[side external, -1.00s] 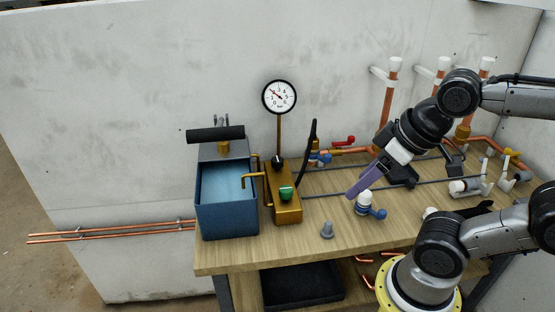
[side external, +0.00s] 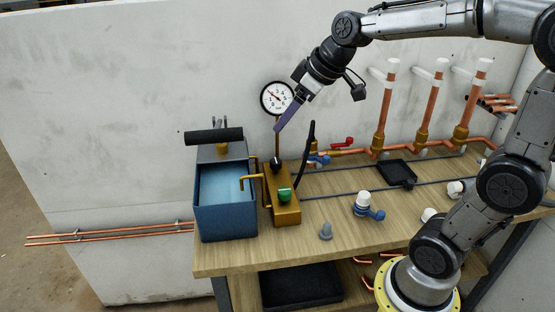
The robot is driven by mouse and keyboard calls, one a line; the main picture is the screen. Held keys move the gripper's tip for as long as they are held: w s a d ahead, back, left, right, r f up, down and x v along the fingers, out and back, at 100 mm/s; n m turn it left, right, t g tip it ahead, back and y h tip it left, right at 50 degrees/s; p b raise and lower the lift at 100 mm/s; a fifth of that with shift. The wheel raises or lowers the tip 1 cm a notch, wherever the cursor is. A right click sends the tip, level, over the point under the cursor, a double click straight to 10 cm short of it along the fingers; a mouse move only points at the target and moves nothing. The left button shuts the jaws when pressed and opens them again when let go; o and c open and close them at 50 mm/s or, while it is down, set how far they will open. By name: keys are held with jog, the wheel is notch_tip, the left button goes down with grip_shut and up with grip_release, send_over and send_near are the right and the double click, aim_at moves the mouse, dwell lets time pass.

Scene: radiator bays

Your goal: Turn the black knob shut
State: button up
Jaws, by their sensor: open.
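The black knob (side external: 276,162) sits on top of the brass pump block (side external: 284,209), near its back end and just in front of the gauge stem. My gripper (side external: 281,128) is above and slightly right of the knob, pointing down and left, apart from it. One purple finger shows; the other is hidden from this side. Nothing shows in the gripper. The pressure gauge (side external: 277,98) stands behind the gripper, its right edge close to the finger.
A green knob (side external: 285,195) is on the same block. A blue water tank (side external: 226,211) stands at left. A black upright lever (side external: 307,148) rises just right of the block. A blue-and-white valve (side external: 366,206), a grey fitting (side external: 326,231) and a black tray (side external: 396,172) lie rightward.

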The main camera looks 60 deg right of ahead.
jog(key=w+d+f+m, duration=0.1)
jog(key=w+d+f, duration=0.3)
jog(key=w+d, duration=0.2)
jog(key=m+g, duration=0.2)
send_near(277, 160)
jog(key=x, duration=0.9)
jog(key=shift+a+f, duration=0.1)
jog(key=shift+a, duration=0.05)
grip_shut()
